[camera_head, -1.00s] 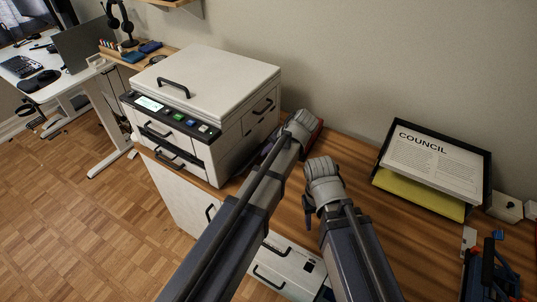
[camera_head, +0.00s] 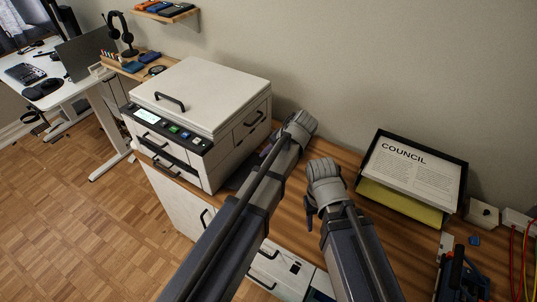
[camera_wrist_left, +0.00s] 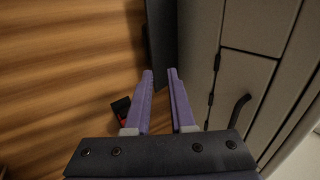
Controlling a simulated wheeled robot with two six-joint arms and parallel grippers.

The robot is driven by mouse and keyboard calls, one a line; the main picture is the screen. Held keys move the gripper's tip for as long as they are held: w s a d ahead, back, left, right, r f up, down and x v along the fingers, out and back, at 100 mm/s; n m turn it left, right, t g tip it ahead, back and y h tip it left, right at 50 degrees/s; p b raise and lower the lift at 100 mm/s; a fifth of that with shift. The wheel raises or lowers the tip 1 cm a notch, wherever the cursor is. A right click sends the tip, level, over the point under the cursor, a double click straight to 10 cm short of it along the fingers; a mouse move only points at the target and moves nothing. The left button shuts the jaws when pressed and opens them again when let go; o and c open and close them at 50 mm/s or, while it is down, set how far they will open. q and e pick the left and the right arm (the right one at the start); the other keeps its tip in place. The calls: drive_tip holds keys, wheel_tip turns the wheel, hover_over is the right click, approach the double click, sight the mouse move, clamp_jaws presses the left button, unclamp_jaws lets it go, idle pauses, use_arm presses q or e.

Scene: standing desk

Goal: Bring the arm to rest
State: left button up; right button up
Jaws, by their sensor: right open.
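In the head view my left arm reaches from the bottom to the right side of the white printer. My right arm is beside the left one over the desk. My right gripper (camera_head: 310,216) is mostly hidden under its wrist; only a dark blue finger part shows. It is open, and I see nothing held.
The white printer (camera_head: 205,90) stands left of my arms. A black tray (camera_head: 462,185) with a COUNCIL paper (camera_head: 412,165) and a yellow sheet is at the right. A dark blue tool-like object (camera_head: 455,275) and cables (camera_head: 525,250) lie at the right edge. Open floor is at left.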

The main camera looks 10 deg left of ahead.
use_arm(q)
drive_tip(key=s+a+f+n+g+h, duration=0.1)
drive_tip(key=s+a+f+n+h, duration=0.15)
drive_tip(key=s, duration=0.45)
drive_tip(key=s+a+f+n+g+h, duration=0.1)
drive_tip(key=s+a+n+h, duration=0.15)
drive_tip(key=s, duration=0.55)
drive_tip(key=s+d+r+m+p, duration=0.2)
drive_tip(key=s+d+m, duration=0.2)
drive_tip(key=d, duration=0.7)
drive_tip(key=shift+s+d+r+m+g, duration=0.3)
drive_tip(key=shift+s+r, duration=0.05)
drive_tip(key=shift+s, duration=0.5)
drive_tip(key=shift+s+a+y, duration=0.1)
drive_tip(key=shift+y, duration=0.2)
